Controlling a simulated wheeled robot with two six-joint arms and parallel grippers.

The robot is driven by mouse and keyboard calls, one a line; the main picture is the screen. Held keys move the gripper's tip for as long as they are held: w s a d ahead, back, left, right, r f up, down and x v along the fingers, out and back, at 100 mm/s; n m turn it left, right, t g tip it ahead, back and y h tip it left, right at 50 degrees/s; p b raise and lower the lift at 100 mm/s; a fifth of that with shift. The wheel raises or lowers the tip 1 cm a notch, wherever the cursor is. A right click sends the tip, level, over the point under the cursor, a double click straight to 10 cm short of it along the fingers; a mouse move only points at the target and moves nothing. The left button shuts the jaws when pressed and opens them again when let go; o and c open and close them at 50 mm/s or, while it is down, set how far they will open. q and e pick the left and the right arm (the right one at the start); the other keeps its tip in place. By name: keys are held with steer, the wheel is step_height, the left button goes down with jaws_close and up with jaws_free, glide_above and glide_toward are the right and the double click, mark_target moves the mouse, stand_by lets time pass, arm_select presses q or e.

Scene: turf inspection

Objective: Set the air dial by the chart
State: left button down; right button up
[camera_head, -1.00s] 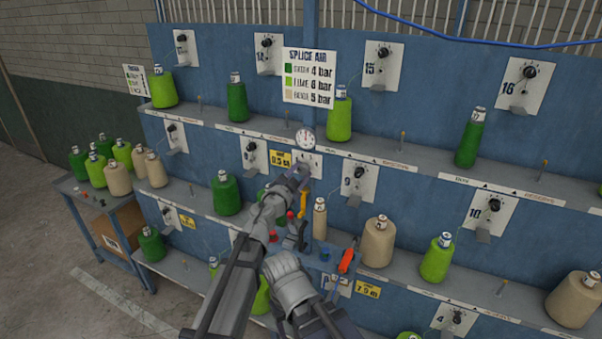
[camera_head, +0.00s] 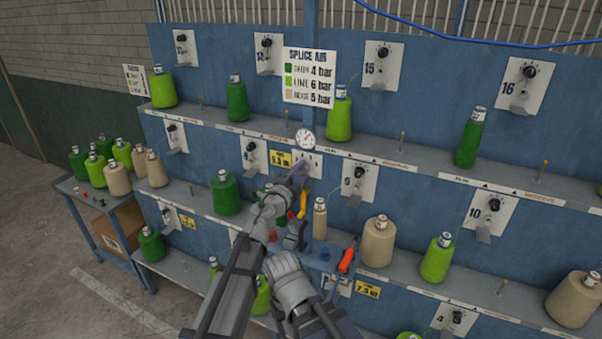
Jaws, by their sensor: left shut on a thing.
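The splice air chart (camera_head: 309,77) hangs on the post and reads green 4 bar, lime 6 bar, beige 5 bar. Below it is a round white pressure gauge (camera_head: 305,139), its needle pointing up and right; its figures are too small to read. A pale plate (camera_head: 314,163) sits just under the gauge. My left gripper (camera_head: 300,172) is shut at this plate, on what seems to be the air dial's knob, which the jaws hide. My right gripper is not seen.
Green, lime and beige yarn cones stand along the shelves, with a beige cone (camera_head: 320,219) close right of my left arm. An orange-handled tool (camera_head: 346,261) hangs below. A side table (camera_head: 75,187) holds several cones at left.

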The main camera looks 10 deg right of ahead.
arm_select(q)
steer(key=shift+m, duration=0.3)
steer(key=shift+c, duration=2.2)
jaws_free()
steer(key=v, duration=0.8)
steer(key=shift+w+f, duration=0.1)
